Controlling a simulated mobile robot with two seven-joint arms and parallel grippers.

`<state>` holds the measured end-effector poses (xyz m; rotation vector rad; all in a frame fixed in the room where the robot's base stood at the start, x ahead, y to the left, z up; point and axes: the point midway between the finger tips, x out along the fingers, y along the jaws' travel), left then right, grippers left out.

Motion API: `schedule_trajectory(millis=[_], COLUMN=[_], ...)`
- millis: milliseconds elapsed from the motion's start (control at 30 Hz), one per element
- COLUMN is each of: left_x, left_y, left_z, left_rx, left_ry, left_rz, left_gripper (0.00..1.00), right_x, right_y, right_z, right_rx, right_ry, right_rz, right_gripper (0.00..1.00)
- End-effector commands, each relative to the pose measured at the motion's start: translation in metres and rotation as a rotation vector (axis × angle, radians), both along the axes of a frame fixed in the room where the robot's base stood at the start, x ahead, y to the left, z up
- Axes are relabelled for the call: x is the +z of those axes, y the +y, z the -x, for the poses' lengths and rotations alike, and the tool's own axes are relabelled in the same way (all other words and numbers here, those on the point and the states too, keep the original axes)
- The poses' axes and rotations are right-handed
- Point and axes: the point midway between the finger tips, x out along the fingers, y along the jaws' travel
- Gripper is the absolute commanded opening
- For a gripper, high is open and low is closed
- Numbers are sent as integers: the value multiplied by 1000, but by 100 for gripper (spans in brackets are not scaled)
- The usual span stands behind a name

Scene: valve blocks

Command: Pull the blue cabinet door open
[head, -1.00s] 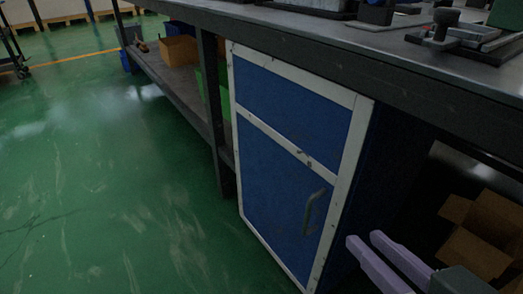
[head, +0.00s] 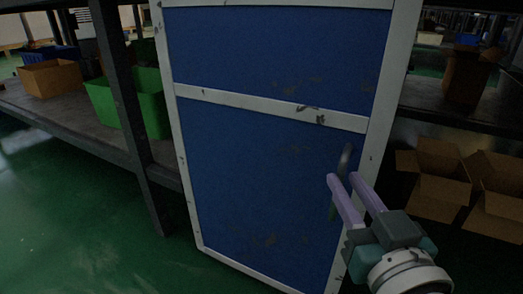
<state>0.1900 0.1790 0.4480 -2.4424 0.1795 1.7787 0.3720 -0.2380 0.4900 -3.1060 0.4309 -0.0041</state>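The blue cabinet door (head: 260,180) with its pale frame fills the middle of the head view. It looks closed, with no gap visible along its edges. Its dark bar handle (head: 346,160) is upright near the right side of the door. My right gripper (head: 344,178) is at the handle, with its two lilac fingers apart. The handle's top shows between and above the fingertips, and its lower part is partly covered by a finger. I cannot tell whether the fingers touch the handle. My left gripper is not in view.
A green bin (head: 130,105) and a cardboard box (head: 50,78) stand on the left shelf. A dark table leg (head: 125,100) is left of the cabinet. The green floor (head: 70,230) in front is clear.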

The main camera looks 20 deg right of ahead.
Motion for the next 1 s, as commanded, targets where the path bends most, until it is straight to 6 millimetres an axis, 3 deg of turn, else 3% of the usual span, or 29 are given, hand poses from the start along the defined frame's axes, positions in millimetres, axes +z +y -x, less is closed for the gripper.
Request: schedule_trajectory(millis=[200,500,767,1000], left_x=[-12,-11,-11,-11], left_y=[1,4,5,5], left_z=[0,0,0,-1], left_rx=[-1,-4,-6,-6], left_ry=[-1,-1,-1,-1], left_rz=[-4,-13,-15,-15], left_gripper=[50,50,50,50], right_x=[-2,0,0,0], right_y=[-7,-7,-7,-7], right_z=[-23,-26,-26,-26], right_rx=[0,0,1,1], right_ry=[0,2,2,1], right_rz=[1,-1,-1,1], right_gripper=[27,27,0,0])
